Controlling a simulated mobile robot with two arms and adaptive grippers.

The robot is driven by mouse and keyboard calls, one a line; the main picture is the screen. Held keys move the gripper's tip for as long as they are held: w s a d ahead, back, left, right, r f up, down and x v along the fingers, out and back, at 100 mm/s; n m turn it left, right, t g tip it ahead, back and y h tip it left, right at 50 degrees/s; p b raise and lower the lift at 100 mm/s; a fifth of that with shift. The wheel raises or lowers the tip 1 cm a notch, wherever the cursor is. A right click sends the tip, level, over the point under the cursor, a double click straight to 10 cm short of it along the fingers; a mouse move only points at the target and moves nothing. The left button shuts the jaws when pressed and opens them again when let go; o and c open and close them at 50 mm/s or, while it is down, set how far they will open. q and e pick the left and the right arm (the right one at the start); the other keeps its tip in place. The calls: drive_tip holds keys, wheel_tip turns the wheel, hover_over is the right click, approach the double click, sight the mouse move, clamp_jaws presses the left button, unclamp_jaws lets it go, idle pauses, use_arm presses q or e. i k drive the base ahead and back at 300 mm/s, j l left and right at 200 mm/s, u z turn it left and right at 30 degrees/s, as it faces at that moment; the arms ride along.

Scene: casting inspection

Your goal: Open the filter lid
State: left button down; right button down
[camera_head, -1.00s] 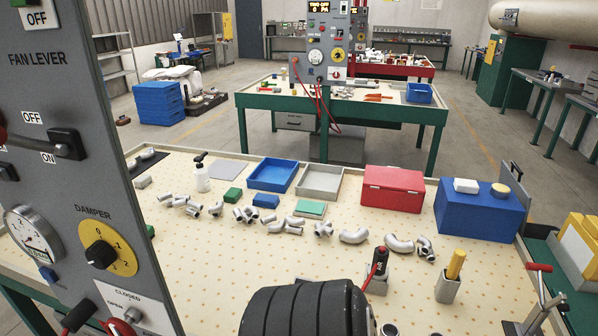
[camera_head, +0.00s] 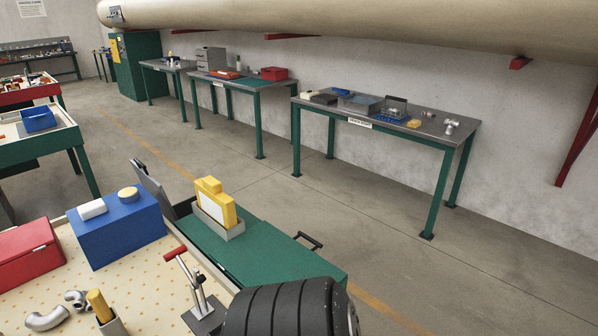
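No part in view can be made out for certain as the filter lid. A tall green cabinet (camera_head: 140,72) stands far off at the upper left, under the end of a large tan duct (camera_head: 350,22). Its side carries a yellow panel (camera_head: 117,50). I cannot tell whether this cabinet is the filter or whether it has a lid. Neither of my grippers shows in the head view.
A pegboard table with a red box (camera_head: 28,252) and a blue box (camera_head: 118,228) is near left. A green-topped surface (camera_head: 270,258) adjoins it. Benches (camera_head: 385,118) line the right wall. Open floor (camera_head: 210,165) lies between, leading towards the cabinet.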

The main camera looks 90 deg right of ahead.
sight(263, 255)
drive_tip(key=k+l+z, duration=0.15)
drive_tip(key=l, duration=0.3)
drive_tip(key=k+l+z, duration=0.1)
drive_tip(key=k+l, duration=0.15)
drive_tip(key=l, duration=0.2)
drive_tip(key=k+l+z, duration=0.15)
drive_tip(key=l, duration=0.3)
drive_tip(key=k+l+z, duration=0.15)
drive_tip(key=l, duration=0.35)
drive_tip(key=k+l+z, duration=0.1)
drive_tip(key=l, duration=0.35)
drive_tip(key=k+l+z, duration=0.15)
drive_tip(key=l, duration=0.4)
drive_tip(key=k+l, duration=0.1)
drive_tip(key=l, duration=0.5)
